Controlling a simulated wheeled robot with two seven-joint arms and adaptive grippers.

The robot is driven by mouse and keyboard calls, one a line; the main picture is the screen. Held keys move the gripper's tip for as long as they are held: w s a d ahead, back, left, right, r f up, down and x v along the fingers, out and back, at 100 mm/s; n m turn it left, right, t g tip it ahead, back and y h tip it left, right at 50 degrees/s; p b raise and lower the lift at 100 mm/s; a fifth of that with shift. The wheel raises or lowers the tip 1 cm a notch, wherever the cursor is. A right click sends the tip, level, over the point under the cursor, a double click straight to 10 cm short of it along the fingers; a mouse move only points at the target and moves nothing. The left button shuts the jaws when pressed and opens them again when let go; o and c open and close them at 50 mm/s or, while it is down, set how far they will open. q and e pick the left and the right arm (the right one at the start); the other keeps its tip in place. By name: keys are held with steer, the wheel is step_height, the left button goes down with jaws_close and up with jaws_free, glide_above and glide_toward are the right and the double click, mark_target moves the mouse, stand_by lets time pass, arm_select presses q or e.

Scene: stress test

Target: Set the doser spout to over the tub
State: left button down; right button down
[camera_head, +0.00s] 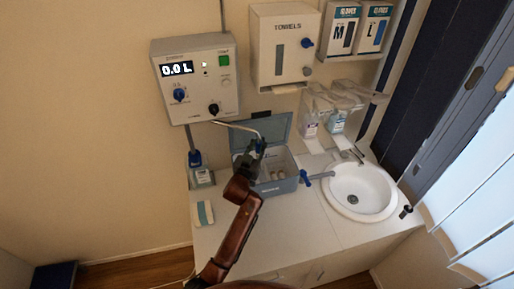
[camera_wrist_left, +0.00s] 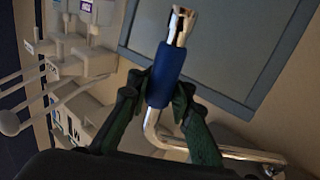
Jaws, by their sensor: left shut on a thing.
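The doser (camera_head: 197,78) is a pale wall box whose display reads 0.0 L. Its thin metal spout (camera_head: 235,126) reaches out from below the box to the right. The tub (camera_head: 278,187) is a blue-grey box on the counter with its lid (camera_head: 275,131) raised at the back; small items show inside. My left gripper (camera_head: 256,148) is at the spout's end, above the tub's left part in the head view. In the left wrist view the gripper (camera_wrist_left: 160,90) is shut on the spout's blue sleeve (camera_wrist_left: 167,72), with the metal tip beyond it. My right gripper is not in view.
A round sink (camera_head: 358,190) is right of the tub. A blue-handled tap (camera_head: 306,178) is at the tub's right side. Bottles (camera_head: 338,120) and a towel dispenser (camera_head: 284,48) are on the wall. A small blue-and-white item (camera_head: 205,213) lies left; the front counter is clear.

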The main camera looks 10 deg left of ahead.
arm_select(q)
steer(key=shift+w, duration=0.1)
stand_by(0.3)
steer(key=c, duration=1.8)
jaws_free()
steer(key=shift+o, duration=0.2)
steer(key=s+a, duration=0.1)
steer(key=s, duration=1.1)
steer(key=shift+a, duration=0.3)
steer(key=shift+c, duration=0.3)
